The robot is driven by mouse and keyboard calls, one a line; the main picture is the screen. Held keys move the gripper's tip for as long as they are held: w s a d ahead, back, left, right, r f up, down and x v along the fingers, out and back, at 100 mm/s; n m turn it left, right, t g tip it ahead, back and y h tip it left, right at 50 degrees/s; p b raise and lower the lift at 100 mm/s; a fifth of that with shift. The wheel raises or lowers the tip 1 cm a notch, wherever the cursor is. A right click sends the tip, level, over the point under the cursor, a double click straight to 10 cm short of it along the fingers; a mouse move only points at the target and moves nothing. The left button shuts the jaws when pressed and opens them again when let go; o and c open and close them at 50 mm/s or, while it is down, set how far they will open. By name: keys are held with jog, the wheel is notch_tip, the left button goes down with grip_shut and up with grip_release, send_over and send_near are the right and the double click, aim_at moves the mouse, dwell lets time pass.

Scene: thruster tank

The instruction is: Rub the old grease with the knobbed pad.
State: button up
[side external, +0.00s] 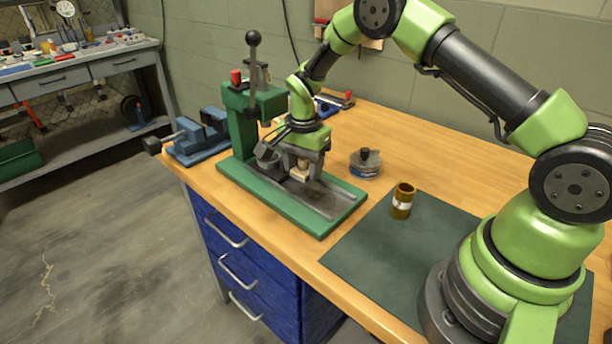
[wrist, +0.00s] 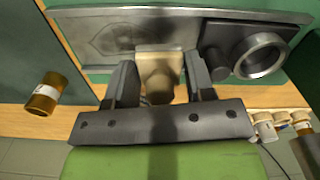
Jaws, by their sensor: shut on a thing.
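The knobbed pad (wrist: 158,78) is tan, with a rounded knob between my fingers and a paler block beyond it. In the side view a small part of the pad (side external: 301,172) shows under my gripper. My gripper (wrist: 160,76) is shut on the knob; in the side view my gripper (side external: 300,168) is low over the press's metal bed. The old grease (wrist: 122,38) is a dark smear on that bed, left of the pad in the wrist view. The pad is at or just above the bed; I cannot tell if it touches.
The green press (side external: 238,120) with its tall lever stands close beside my gripper. A metal cup (wrist: 260,52) sits on the bed. A round tin (side external: 365,164) and an amber jar (side external: 402,203) stand nearby. A blue vise (side external: 198,140) is at the bench's far left. The dark mat (side external: 375,250) has free room.

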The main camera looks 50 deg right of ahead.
jog(key=shift+r, duration=2.5)
jog(key=shift+f, duration=0.1)
